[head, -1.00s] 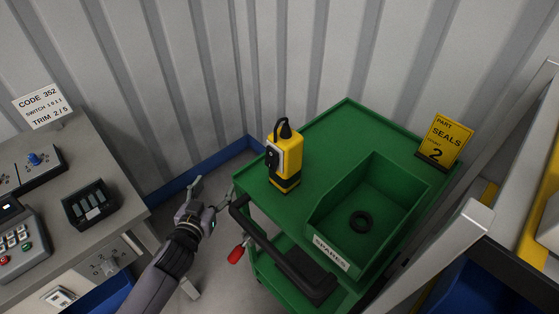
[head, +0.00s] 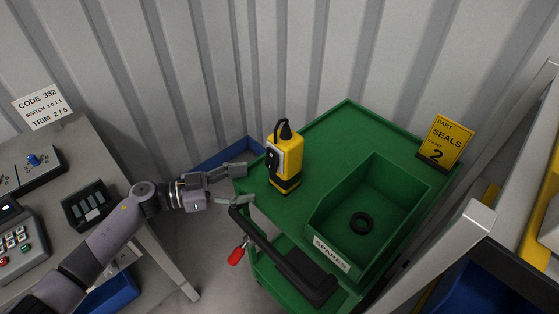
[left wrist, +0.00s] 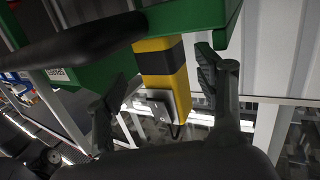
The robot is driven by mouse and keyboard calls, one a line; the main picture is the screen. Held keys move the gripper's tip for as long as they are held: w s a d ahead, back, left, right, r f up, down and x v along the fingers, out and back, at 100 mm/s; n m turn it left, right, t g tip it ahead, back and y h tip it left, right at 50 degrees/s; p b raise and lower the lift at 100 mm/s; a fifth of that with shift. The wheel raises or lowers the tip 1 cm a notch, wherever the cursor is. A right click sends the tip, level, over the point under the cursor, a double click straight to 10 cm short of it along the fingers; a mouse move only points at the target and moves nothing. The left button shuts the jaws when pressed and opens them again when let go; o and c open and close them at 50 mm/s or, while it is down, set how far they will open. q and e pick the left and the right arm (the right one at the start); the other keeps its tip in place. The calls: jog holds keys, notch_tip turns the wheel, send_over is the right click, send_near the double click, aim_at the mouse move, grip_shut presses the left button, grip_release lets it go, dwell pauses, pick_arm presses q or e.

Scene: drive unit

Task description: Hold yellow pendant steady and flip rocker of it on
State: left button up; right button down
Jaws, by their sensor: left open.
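The yellow pendant (head: 285,158) stands upright on the green cart near its left edge, with a black base band and a black cable loop on top. Its pale switch plate (head: 271,158) faces left toward my left gripper; the rocker's position is too small to tell. My left gripper (head: 243,185) is open and empty at the cart's left edge, its fingers pointing at the pendant without touching it. In the left wrist view the pendant (left wrist: 163,68) appears upside down between the open fingers (left wrist: 165,95), with its plate (left wrist: 162,100) in sight. My right gripper is not seen.
The cart's black handle (head: 280,255) lies close below my left gripper. A seals sign (head: 445,141) stands at right. A control desk (head: 75,150) is at left.

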aim_at(272, 180)
pick_arm(q)
jog(key=shift+d+f, duration=0.15)
jog(key=shift+d, duration=0.25)
jog(key=b+x, duration=0.1)
jog(key=x, duration=0.4)
jog(key=shift+f+b, duration=0.1)
jog(key=shift+b, duration=0.25)
jog(key=p+x, duration=0.1)
jog(key=x, duration=0.2)
jog(key=shift+w+d, duration=0.2)
jog(key=shift+d, duration=0.3)
jog(key=shift+c, duration=0.4)
grip_shut()
jog(key=c, duration=1.3)
grip_release()
jog(key=shift+c, duration=0.2)
jog(key=o, duration=1.5)
